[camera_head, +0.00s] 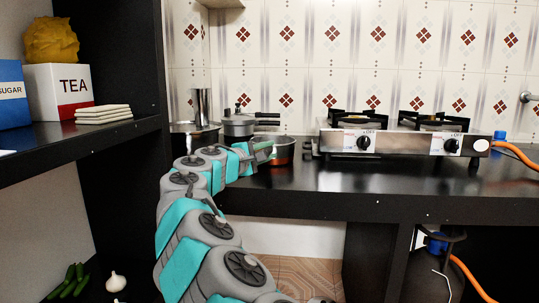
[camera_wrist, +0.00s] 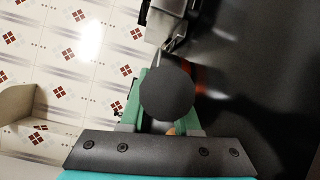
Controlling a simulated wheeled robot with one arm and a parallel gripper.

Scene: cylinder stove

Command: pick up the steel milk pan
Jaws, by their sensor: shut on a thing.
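A shiny steel pan (camera_head: 188,139) stands at the left end of the black counter, partly hidden by my arm; I cannot tell whether it is the milk pan. A red-sided pan with a pale rim (camera_head: 285,150) stands just right of my gripper (camera_head: 264,152). In the wrist view my gripper's green fingers (camera_wrist: 167,98) are shut around a dark round-ended piece (camera_wrist: 167,93), which looks like a handle seen end-on. This piece hides most of what lies beyond it. A red patch (camera_wrist: 203,78) shows beside it. I cannot tell which pan the piece belongs to.
A lidded grey cooker (camera_head: 239,124) and a tall steel cylinder (camera_head: 201,106) stand behind my arm. The two-burner stove (camera_head: 400,143) is to the right. The counter front (camera_head: 400,185) is clear. A dark shelf (camera_head: 80,142) on the left holds boxes.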

